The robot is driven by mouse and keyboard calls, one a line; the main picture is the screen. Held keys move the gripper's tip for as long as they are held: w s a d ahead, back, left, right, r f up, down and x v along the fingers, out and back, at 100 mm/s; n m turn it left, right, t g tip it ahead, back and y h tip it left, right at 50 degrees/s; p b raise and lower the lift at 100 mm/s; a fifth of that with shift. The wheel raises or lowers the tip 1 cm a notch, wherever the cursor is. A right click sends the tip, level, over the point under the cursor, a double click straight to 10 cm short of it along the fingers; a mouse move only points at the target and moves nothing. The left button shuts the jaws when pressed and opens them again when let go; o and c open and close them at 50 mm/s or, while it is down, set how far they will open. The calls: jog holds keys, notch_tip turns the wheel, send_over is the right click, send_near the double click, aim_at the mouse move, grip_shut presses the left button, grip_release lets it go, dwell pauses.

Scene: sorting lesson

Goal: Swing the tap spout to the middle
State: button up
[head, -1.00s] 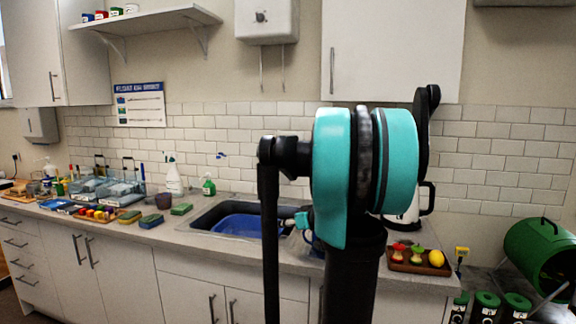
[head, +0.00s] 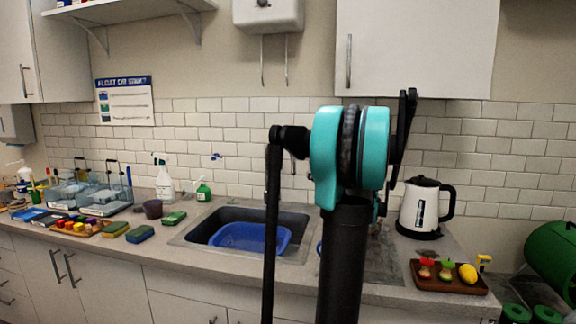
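The sink (head: 190,236) is set in the grey counter, with a blue basin (head: 250,237) inside it. My teal and black arm stands in front of the sink's right side and hides part of that area. The tap spout cannot be made out clearly, so its angle cannot be told. A small blue fitting (head: 217,156) shows on the tiled wall above the sink. My gripper is not in view; the arm hides whatever is behind it.
A kettle (head: 419,208) and a brown tray (head: 428,283) with fruit stand right of my arm. A spray bottle (head: 163,183), green bottle (head: 203,191), dark cup (head: 153,209) and sponges (head: 140,234) are left of the sink. A wall cabinet (head: 415,45) hangs above.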

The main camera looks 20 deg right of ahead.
aim_at(295, 166)
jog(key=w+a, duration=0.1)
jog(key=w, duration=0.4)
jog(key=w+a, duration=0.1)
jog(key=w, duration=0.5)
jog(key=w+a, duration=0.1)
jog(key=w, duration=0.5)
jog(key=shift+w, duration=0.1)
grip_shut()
